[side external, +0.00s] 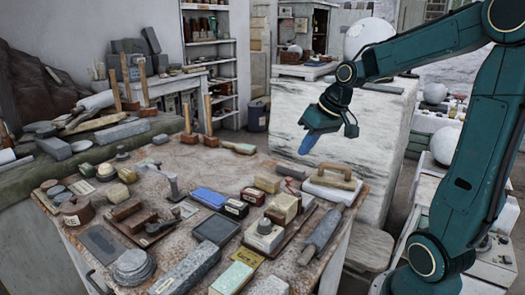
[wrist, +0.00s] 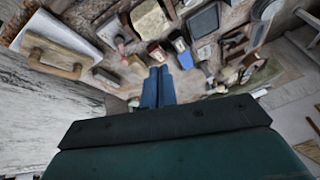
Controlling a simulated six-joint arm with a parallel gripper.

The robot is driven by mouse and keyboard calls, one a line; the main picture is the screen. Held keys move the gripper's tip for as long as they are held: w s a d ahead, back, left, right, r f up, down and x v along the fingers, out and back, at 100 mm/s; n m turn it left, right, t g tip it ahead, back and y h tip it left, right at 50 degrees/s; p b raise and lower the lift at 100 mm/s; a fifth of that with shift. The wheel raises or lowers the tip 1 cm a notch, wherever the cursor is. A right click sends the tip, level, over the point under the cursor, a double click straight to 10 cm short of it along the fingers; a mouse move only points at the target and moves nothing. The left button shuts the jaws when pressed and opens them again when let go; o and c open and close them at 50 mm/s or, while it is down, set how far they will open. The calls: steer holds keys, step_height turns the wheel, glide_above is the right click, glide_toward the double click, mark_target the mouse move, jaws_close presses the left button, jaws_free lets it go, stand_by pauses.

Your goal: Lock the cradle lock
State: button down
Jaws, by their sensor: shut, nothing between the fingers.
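My gripper (side external: 307,146) is shut and empty, its blue fingers pointing down in the air above the back right part of the workbench. In the wrist view its fingers (wrist: 158,82) lie together, with nothing held. A wooden base with brown blocks and a dark knob (side external: 135,217) sits at the left of the bench. A small grey upright fitting with a lever-like top (side external: 168,180) stands behind it. I cannot tell for sure which part is the cradle lock, or whether it is locked. My gripper is well apart from both.
A plaster float with a wooden handle (side external: 332,181) lies below my gripper; it shows in the wrist view (wrist: 55,50). The workbench (side external: 75,240) is crowded with blocks, tins, a blue box (side external: 209,197) and a dark tray (side external: 215,229). Upright mallets (side external: 188,125) stand at the back.

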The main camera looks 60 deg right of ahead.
steer(key=d+f+m, duration=0.1)
steer(key=d+f, duration=0.3)
steer(key=d, duration=0.5)
steer(key=d+f+m+t, duration=0.1)
steer(key=d+f, duration=0.3)
steer(key=d, duration=0.5)
steer(key=shift+w+d+m+t+y, duration=0.3)
steer(key=shift+m+y, duration=0.1)
steer(key=shift+m, duration=0.4)
steer(key=shift+a+f, duration=0.1)
steer(key=shift+f, duration=0.1)
steer(key=shift+w+a+f, duration=0.7)
steer(key=shift+w+f, duration=0.6)
steer(key=shift+f, duration=0.2)
steer(key=shift+w+a+f, duration=0.7)
steer(key=shift+w+f, duration=0.6)
steer(key=shift+f, duration=0.15)
steer(key=shift+w+a+f, duration=0.7)
steer(key=shift+w+f, duration=0.6)
steer(key=shift+f, duration=0.2)
